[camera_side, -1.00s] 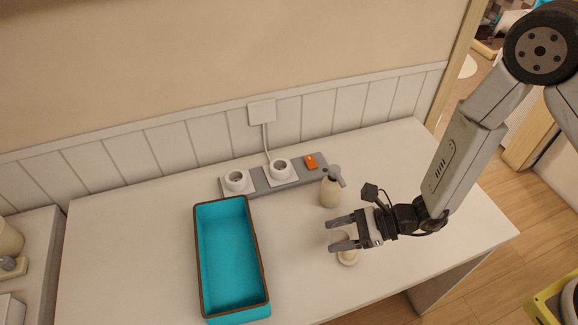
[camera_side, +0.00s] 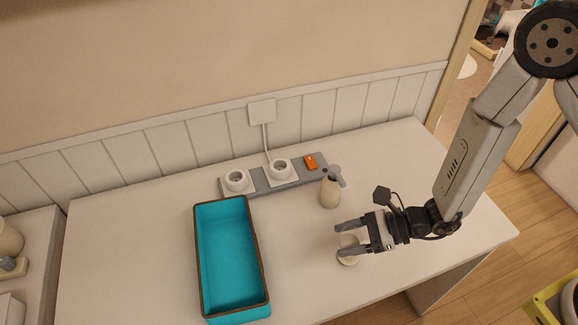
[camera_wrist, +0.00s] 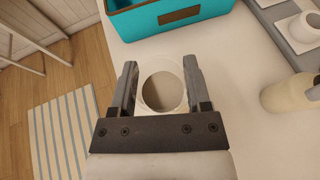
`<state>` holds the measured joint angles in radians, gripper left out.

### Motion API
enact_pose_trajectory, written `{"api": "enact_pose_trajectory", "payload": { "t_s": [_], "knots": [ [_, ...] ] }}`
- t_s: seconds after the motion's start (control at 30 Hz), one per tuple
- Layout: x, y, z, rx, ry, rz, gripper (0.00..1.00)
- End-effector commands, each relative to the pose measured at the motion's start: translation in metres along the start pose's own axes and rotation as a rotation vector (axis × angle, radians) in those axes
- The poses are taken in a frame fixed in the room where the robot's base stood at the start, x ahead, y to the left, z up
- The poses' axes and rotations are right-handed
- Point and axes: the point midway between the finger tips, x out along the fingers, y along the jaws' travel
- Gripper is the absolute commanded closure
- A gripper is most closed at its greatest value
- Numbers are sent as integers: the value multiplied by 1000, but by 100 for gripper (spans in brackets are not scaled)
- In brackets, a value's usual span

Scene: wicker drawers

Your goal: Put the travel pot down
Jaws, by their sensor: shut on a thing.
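The travel pot is a small pale round pot with an open top, between the fingers of my gripper (camera_side: 347,239). In the wrist view the pot (camera_wrist: 163,91) shows from above, with a dark grey-brown inside, and the fingers of my gripper (camera_wrist: 160,85) lie along its left and right sides. My gripper is shut on it. In the side view the pot's lower part (camera_side: 348,260) shows below the near finger, close to the white tabletop. I cannot tell for certain whether its base touches the table.
A teal box with a brown rim (camera_side: 262,270) stands to the left on the white table (camera_side: 130,250). A beige pump bottle (camera_side: 330,192) stands behind my gripper. A grey power strip (camera_side: 265,182) lies along the wall. Bare tabletop lies between box and pot.

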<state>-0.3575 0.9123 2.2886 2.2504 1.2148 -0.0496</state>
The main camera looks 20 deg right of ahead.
Motion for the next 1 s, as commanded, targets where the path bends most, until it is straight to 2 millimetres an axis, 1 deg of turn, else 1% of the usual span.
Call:
{"api": "enact_pose_trajectory", "payload": {
  "t_s": [0.17,0.27,0.37,0.6,0.7,0.83,1.0],
  "knots": [
    [6,2,9,-10,-3,20,97],
    [15,6,20,-22,-4,47,97],
    [26,12,36,-35,-4,82,97],
    [53,33,79,-71,-5,165,97],
    [60,40,92,-80,-3,188,97],
    [65,46,101,-86,-1,204,97],
    [66,46,103,-86,0,206,97]
  ]
}}
